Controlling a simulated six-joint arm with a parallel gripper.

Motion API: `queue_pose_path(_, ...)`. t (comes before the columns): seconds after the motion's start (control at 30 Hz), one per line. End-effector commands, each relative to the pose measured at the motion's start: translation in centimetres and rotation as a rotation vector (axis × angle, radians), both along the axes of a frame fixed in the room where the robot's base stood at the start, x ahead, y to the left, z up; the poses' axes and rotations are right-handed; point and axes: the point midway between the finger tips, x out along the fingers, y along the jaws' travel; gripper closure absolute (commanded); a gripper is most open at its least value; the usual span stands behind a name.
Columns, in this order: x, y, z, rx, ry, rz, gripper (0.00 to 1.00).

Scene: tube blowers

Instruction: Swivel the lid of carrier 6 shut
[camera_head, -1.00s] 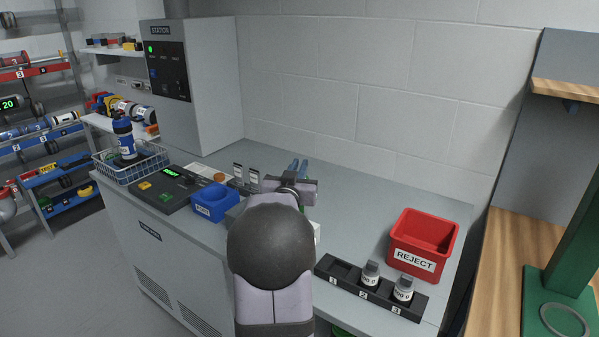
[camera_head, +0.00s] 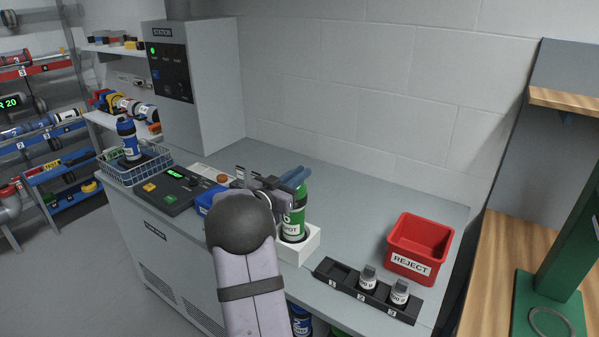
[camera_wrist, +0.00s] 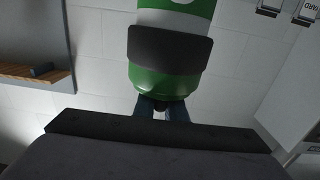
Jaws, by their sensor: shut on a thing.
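A green carrier (camera_head: 298,208) with a black band and a white label stands upright in a white block holder (camera_head: 305,246). My gripper is shut at that top end, seemingly on the blue lid; my arm hides much of the contact. In the wrist view the green carrier (camera_wrist: 165,84) fills the upper middle, and the blue part (camera_wrist: 150,107) shows behind the dark gripper edge.
A blue block (camera_head: 206,201) and a dark control panel (camera_head: 172,190) lie left of my arm. A black rack (camera_head: 345,283) with two small bottles and a red REJECT bin (camera_head: 420,248) stand right. The counter behind is clear.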

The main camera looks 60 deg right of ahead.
Motion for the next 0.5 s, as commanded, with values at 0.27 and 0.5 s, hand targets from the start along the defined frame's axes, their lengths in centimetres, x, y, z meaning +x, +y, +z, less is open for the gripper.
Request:
queue_pose_path(0.27,0.02,-0.02,0.13,-0.003,-0.002,-0.001,1.00)
queue_pose_path(0.5,0.01,-0.02,0.12,-0.003,-0.002,-0.001,0.70)
